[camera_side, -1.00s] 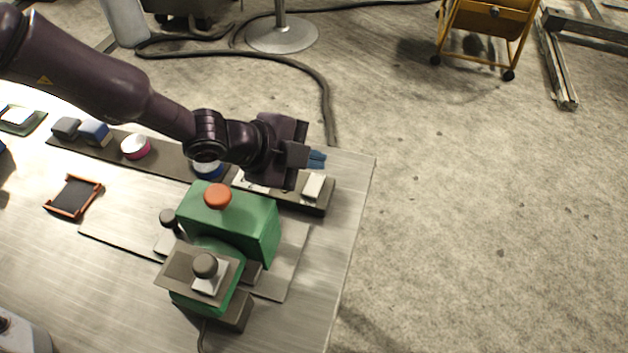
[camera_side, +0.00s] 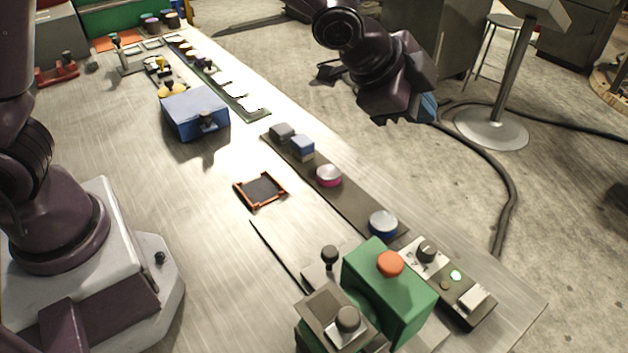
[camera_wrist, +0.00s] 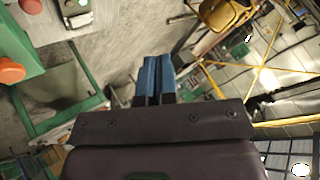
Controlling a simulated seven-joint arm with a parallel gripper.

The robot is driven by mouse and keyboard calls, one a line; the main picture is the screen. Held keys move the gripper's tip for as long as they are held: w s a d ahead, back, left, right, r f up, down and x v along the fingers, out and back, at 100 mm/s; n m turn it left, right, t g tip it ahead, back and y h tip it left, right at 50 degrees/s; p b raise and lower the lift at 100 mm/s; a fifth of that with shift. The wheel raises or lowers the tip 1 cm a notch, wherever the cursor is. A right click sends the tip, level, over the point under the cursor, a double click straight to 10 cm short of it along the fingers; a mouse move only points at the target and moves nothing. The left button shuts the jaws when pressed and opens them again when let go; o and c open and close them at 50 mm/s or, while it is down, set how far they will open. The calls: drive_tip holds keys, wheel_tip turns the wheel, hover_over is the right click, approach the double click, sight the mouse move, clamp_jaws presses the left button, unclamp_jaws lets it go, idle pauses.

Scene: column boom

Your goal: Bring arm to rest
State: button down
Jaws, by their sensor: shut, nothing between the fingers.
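My gripper (camera_side: 427,108) is in the upper right of the side view, past the far edge of the workbench. It appears raised, clear of the bench and over the floor side. In the wrist view its two blue fingers (camera_wrist: 155,78) lie together, shut, with nothing between them. My arm's middle links are out of the side view's frame, so its full pose is hidden.
On the bench stand a green box with an orange button (camera_side: 390,264), a control strip with a knob (camera_side: 428,250), a blue box (camera_side: 196,112) and an orange-edged tray (camera_side: 260,190). A pole stand (camera_side: 492,128) with a cable stands on the floor beyond.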

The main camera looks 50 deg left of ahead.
drive_tip(key=s+a+r+n+y, duration=0.3)
drive_tip(key=s+a+r+n, duration=0.45)
drive_tip(key=s+a, duration=0.5)
drive_tip(key=s+a+n+g, duration=0.2)
drive_tip(key=s+a+n, duration=0.3)
drive_tip(key=s, duration=0.8)
drive_tip(key=shift+s+a+r+g, duration=0.2)
drive_tip(key=shift+a+g, duration=0.1)
drive_tip(key=shift+a, duration=0.1)
